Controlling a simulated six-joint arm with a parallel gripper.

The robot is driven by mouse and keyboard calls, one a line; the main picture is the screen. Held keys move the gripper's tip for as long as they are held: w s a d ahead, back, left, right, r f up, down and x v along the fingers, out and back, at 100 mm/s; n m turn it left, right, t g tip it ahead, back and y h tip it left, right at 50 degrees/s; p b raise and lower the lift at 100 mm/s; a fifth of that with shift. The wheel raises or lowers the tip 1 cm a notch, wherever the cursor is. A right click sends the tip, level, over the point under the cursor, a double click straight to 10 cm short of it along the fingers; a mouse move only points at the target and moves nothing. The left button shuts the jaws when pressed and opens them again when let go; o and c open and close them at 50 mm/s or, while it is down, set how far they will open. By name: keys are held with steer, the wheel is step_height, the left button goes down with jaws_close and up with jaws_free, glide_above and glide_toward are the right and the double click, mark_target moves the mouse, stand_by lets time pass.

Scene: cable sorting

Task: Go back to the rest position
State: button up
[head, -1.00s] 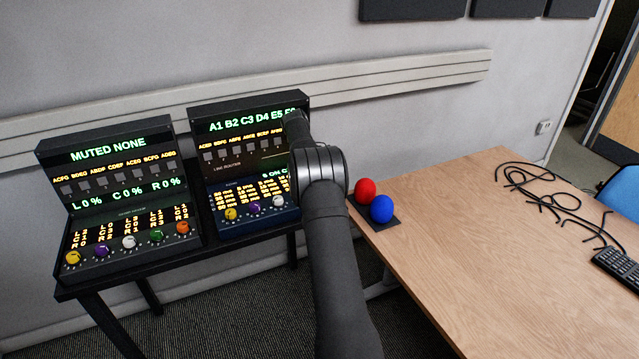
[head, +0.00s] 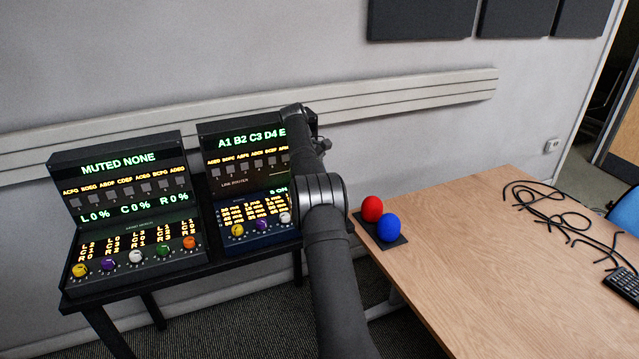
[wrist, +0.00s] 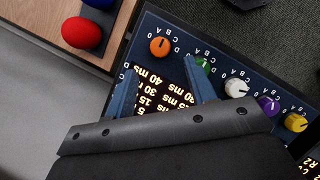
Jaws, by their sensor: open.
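In the wrist view my gripper (wrist: 160,82) is open, its two blue-grey fingers apart with nothing between them. It is over the blue lower panel (wrist: 235,70) of the right console, which has orange, green, white, purple and yellow-orange knobs. In the head view my dark arm reaches up in front of the right console (head: 245,180) and hides its right part. The gripper's fingers cannot be made out there.
The left console (head: 120,170) stands on the same black stand (head: 190,272). A wooden table (head: 470,260) at right holds a red ball (head: 372,208) and a blue ball (head: 388,228) on a dark pad, black cables (head: 560,222) and a remote-like keypad (head: 624,284). The table's middle is clear.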

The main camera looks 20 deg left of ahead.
steer(key=shift+f, duration=0.1)
steer(key=x, duration=0.7)
steer(key=shift+d+f, duration=0.1)
steer(key=shift+f, duration=0.1)
steer(key=shift+n, duration=0.3)
steer(key=shift+r, duration=0.1)
